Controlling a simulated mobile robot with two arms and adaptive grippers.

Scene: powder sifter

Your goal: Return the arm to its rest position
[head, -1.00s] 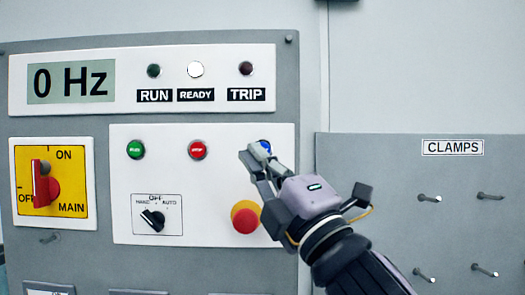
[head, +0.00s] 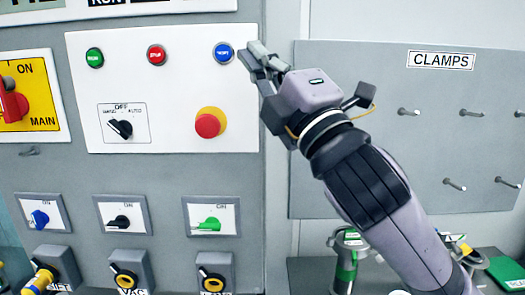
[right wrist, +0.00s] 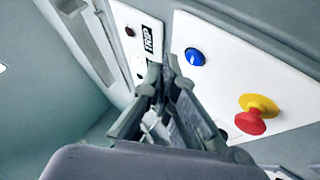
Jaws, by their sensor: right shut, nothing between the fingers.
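My right gripper (head: 258,58) is shut and empty, up in front of the right edge of the control panel. Its fingertips are just right of the blue button (head: 224,53) and apart from it in the picture. In the right wrist view, the shut fingers (right wrist: 165,65) point toward the panel, with the blue button (right wrist: 194,57) right of the fingertips. The red mushroom button on its yellow base (head: 209,123) is below and left of the gripper, and it also shows in the right wrist view (right wrist: 250,121). My left gripper is out of view.
The grey cabinet (head: 160,172) carries a green button (head: 95,57), a red button (head: 157,54) and a selector (head: 122,128). Lower switches include a green handle (head: 207,224). A clamps board (head: 390,130) with pegs stands right. Canisters (head: 349,255) stand low behind my right arm.

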